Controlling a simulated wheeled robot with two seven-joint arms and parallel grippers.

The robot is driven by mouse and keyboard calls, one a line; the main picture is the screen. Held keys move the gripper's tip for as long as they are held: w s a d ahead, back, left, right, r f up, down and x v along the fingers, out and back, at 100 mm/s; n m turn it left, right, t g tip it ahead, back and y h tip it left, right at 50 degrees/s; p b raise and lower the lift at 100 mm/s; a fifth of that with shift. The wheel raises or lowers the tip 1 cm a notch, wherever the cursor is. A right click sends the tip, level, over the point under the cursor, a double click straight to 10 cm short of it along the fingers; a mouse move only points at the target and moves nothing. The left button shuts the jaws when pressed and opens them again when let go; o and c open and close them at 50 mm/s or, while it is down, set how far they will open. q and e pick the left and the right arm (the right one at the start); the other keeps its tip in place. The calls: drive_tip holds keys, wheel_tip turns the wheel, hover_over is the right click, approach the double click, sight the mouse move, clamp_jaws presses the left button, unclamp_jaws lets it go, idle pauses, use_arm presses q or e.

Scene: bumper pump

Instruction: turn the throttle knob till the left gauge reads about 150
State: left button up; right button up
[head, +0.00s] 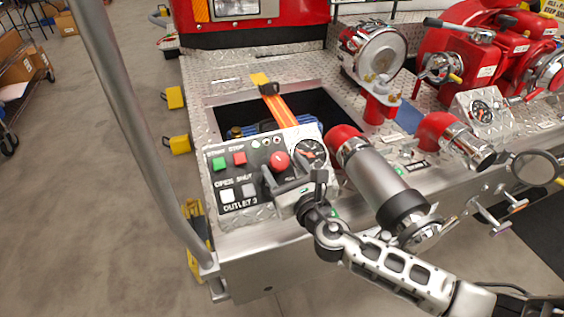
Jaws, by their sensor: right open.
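The red round throttle knob (279,160) sits on the black and white control panel on the bumper. Its lower edge is close to my right gripper (284,174). My right gripper is open at the panel, with its jaws just below and around the knob's lower side; I cannot tell whether they touch it. The left gauge (311,152), black-faced with a pale pointer, is just right of the knob. Its numbers are too small to read. My right arm comes in from the lower right. My left gripper is not in view.
A green button (219,163) and a red button (239,158) sit left of the knob. A large grey outlet pipe (378,183) stands close right of my gripper. Another gauge (481,111) is farther right. A grey rail (141,130) rises at left.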

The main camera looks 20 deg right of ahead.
drive_tip(key=shift+w+a, duration=0.1)
drive_tip(key=shift+w, duration=0.6)
drive_tip(key=c, duration=1)
drive_tip(key=shift+o, duration=0.3)
drive_tip(key=shift+a+m+h, duration=0.1)
drive_tip(key=shift+m+h, duration=0.2)
drive_tip(key=shift+m, duration=0.1)
